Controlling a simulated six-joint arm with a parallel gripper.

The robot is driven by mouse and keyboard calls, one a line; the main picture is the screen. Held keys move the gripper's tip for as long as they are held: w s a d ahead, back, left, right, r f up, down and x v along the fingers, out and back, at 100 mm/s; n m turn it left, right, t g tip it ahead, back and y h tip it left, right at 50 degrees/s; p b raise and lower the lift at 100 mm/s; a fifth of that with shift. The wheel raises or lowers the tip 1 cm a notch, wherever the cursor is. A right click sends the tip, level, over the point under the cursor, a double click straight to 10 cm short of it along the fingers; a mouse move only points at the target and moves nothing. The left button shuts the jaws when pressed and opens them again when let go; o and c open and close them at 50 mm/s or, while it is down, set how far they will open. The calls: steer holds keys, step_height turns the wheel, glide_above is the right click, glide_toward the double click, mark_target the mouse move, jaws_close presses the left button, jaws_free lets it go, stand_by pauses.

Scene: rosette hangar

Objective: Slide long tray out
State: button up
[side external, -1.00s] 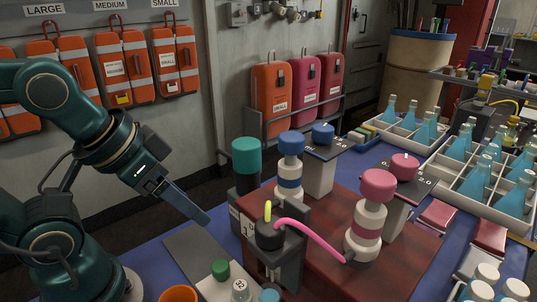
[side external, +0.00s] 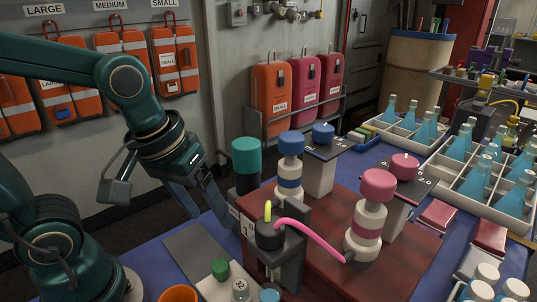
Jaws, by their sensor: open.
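My gripper (side external: 210,213) is open and empty, pointing down at the left of the dark red box (side external: 335,215), beside the teal-capped dark cylinder (side external: 246,182). Its fingertips are above the blue table, behind a long flat grey piece (side external: 192,243) that lies on the table's left part. I cannot tell whether this grey piece is the long tray; no label names it. Whether the fingertips touch anything is unclear.
A black pump-like unit (side external: 270,240) with a pink hose stands at the box's near left corner. Blue- and pink-capped columns (side external: 368,222) stand on the box. White crates of blue flasks (side external: 487,185) fill the right. Small jars (side external: 240,290) sit at the front.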

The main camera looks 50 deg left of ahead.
mark_target(219, 265)
steer(key=f+g, duration=0.2)
steer(key=f, duration=0.1)
steer(key=d+f+n, duration=0.1)
steer(key=shift+w+f+g, duration=0.3)
steer(key=shift+w+g, duration=0.05)
steer(key=shift+g, duration=0.05)
steer(key=shift+s+d+f+g, duration=0.1)
steer(key=shift+s+f+g, duration=0.15)
steer(key=shift+f, duration=2.85)
jaws_close()
